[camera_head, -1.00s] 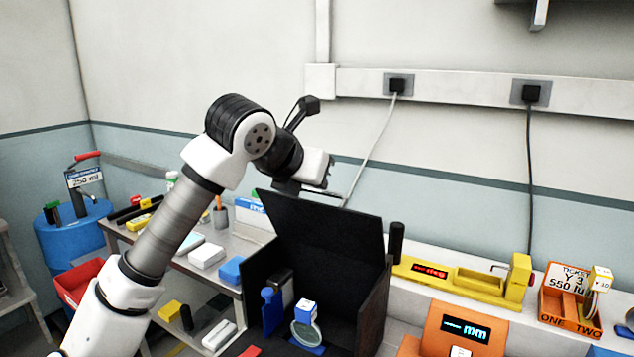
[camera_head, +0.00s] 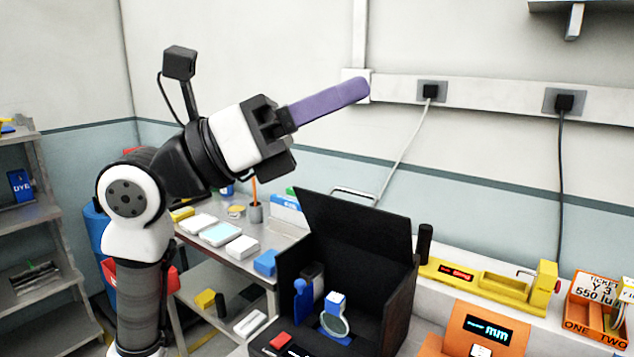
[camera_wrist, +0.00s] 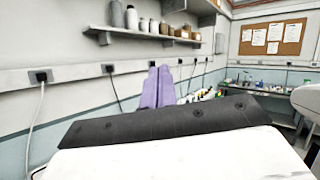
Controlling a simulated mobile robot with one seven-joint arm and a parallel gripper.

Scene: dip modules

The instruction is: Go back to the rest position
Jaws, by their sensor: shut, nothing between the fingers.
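My gripper (camera_head: 328,103) is raised in front of the wall, above the benches, and points up and to the right in the head view. Its long purple fingers lie together with nothing between them. In the wrist view the purple fingers (camera_wrist: 158,87) stand side by side, pointing toward the wall and shelf. The gripper touches nothing that I can see.
Below the gripper stands an open black box (camera_head: 345,230) with blue items inside. A yellow device (camera_head: 490,283), an orange mm display (camera_head: 480,330) and an orange ticket holder (camera_head: 597,305) stand to its right. Grey shelves (camera_head: 40,250) are at the left. The air around the gripper is clear.

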